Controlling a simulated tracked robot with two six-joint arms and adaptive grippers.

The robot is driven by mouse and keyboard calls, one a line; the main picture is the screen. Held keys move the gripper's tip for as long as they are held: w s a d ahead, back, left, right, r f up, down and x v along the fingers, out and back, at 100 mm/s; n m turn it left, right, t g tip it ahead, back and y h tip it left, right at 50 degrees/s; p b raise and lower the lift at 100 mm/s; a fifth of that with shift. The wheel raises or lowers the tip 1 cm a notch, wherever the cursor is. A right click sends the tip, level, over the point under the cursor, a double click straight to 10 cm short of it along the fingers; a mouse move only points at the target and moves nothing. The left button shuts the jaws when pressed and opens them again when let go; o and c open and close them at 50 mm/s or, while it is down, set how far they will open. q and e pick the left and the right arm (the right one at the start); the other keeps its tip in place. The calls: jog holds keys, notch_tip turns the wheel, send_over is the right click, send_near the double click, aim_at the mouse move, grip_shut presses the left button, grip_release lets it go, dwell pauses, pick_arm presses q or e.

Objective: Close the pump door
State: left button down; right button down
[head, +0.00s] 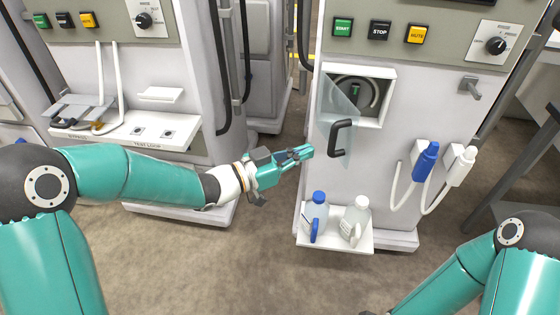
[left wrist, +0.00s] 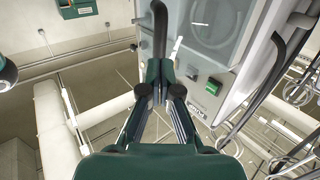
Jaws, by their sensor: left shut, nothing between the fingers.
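The pump door (head: 341,110) is a clear, bluish panel standing open, swung out from the pump recess (head: 387,95) in the right machine. It carries a black, C-shaped handle (head: 338,138). My left gripper (head: 304,152) is shut and empty, with its tips pointing right, just left of the handle's lower part in the picture. I cannot tell whether they touch. In the left wrist view the fingers (left wrist: 160,72) are together, and a dark bar, probably the handle, rises past their tips. Only a dark sliver of what may be my right gripper shows at the head view's bottom edge.
A blue-capped bottle (head: 317,210) and a white bottle (head: 355,215) stand on a low shelf (head: 365,242) below the door. Blue and white connectors (head: 426,160) with hoses hang at right. Another machine (head: 170,60) stands at left. Floor shows between the machines.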

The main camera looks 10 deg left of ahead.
aim_at(330, 143)
pick_arm(q)
jog(key=shift+x, duration=2.3)
